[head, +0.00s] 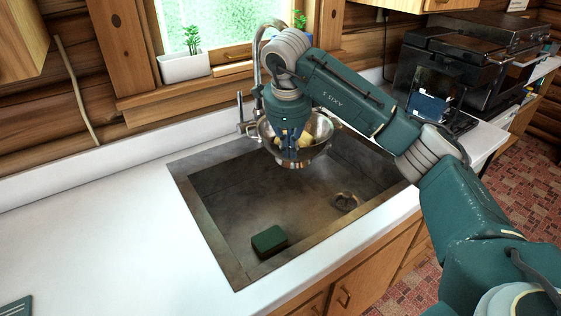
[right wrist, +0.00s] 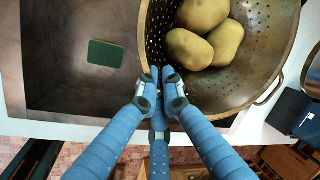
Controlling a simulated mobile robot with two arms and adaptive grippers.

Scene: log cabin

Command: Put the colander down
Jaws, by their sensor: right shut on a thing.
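The metal colander (head: 323,130) hangs over the back part of the sink (head: 212,185), with yellowish potatoes (head: 304,139) in it. My right gripper (head: 291,146) is shut on the colander's near rim. In the right wrist view the gripper's fingers (right wrist: 161,88) meet at the wall of the colander (right wrist: 240,90), and several potatoes (right wrist: 204,45) lie inside. The colander looks roughly level and above the sink floor; the exact gap under it is hard to tell. My left gripper is not in view.
A green sponge (head: 269,240) lies in the sink's front left. The drain (head: 345,201) is at the right. The faucet (head: 246,125) stands behind the colander. The white counter (head: 100,220) left of the sink is mostly clear.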

